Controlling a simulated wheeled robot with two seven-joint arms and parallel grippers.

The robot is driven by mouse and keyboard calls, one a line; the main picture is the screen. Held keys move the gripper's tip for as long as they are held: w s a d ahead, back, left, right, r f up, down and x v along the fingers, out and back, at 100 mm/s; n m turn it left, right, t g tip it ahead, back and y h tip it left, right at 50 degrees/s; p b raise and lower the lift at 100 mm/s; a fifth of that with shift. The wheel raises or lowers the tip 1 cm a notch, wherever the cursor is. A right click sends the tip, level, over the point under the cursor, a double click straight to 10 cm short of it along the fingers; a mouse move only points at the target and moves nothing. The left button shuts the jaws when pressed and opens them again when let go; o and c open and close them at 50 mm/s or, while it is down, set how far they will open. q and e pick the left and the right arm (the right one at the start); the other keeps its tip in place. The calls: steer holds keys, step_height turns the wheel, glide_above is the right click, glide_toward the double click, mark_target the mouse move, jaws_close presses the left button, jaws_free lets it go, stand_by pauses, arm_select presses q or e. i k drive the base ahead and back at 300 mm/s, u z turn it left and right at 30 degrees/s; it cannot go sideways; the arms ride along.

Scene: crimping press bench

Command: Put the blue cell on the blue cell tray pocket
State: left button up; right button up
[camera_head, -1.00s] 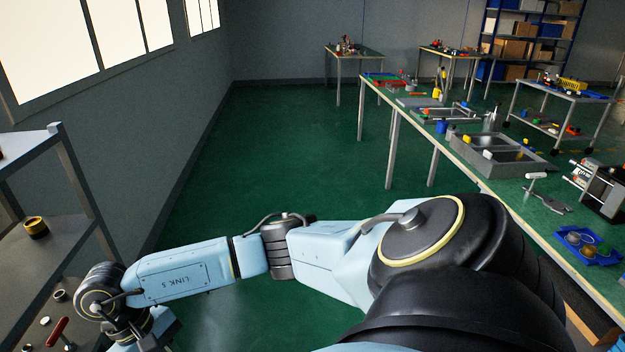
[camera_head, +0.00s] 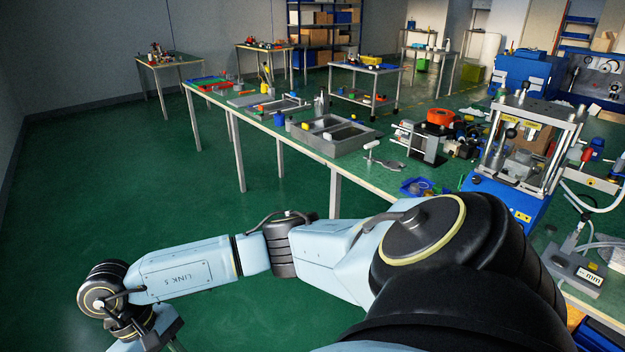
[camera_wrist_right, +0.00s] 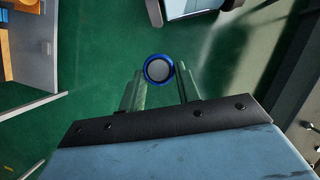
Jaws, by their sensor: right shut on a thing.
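The blue cell (camera_wrist_right: 158,69) shows in the right wrist view as a round piece with a blue rim and a grey face. My right gripper (camera_wrist_right: 158,80) is shut on it, its two fingers on either side, with green floor below. A small blue tray (camera_head: 406,187) with round items in it lies on the long bench in the head view; its pockets are too small to make out, and my arm partly covers the area before it.
The long bench (camera_head: 262,122) carries a grey divided bin (camera_head: 340,147), a metal fixture (camera_head: 422,143) and a blue-based press (camera_head: 515,195). Several other tables and a shelf rack (camera_head: 325,18) stand behind. The green floor left of the bench is clear.

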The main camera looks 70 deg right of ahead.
mark_target(423, 185)
steer(key=z, duration=1)
steer(key=i, duration=1.5)
steer(key=z, duration=1.5)
steer(key=i, duration=1.8)
steer(key=z, duration=0.95)
